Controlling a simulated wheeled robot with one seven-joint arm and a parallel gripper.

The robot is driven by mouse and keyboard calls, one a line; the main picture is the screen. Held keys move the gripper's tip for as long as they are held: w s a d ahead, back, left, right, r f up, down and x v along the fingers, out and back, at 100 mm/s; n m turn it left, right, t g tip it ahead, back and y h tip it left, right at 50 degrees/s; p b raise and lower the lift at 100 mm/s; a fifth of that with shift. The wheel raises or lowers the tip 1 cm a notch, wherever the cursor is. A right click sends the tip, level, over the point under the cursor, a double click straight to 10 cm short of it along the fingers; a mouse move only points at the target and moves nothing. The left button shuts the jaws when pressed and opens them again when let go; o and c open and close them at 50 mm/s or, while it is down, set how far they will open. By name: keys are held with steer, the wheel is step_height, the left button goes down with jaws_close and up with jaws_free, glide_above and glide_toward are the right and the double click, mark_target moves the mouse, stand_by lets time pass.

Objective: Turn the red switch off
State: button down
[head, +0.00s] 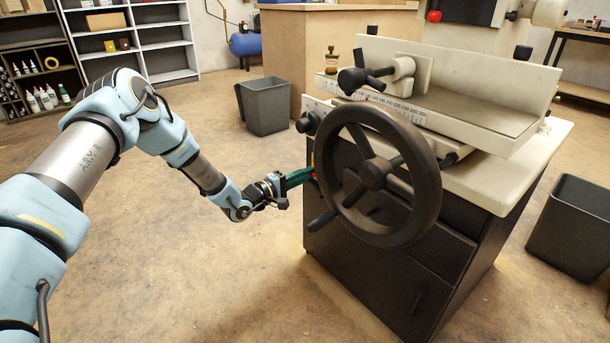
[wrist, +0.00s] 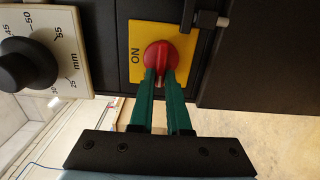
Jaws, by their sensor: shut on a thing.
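The red switch (wrist: 160,57) is a round rotary knob with a raised grip, on a yellow plate (wrist: 136,42) on the dark machine cabinet (head: 375,265). The word ON is printed on the plate, left of the knob in the wrist view. My gripper (wrist: 160,75) has green fingers, shut on the knob's grip from both sides. In the head view my gripper (head: 312,173) reaches the cabinet's left side, beside the handwheel. There the switch is mostly hidden; only a bit of red and yellow shows at the fingertips.
A large black handwheel (head: 433,185) with a crank handle stands close right of my gripper. A black dial with a mm scale (wrist: 25,65) sits beside the switch. Grey bins (head: 265,107) and (head: 572,228) stand on the floor.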

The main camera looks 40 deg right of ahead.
steer(key=shift+f, duration=0.1)
steer(key=c, duration=0.9)
jaws_free()
steer(key=a, duration=0.3)
steer(key=a+p, duration=0.1)
steer(key=a, duration=0.3)
steer(key=a+p, duration=0.1)
steer(key=a, duration=0.3)
steer(key=shift+w, duration=0.3)
steer(key=shift+d, duration=0.1)
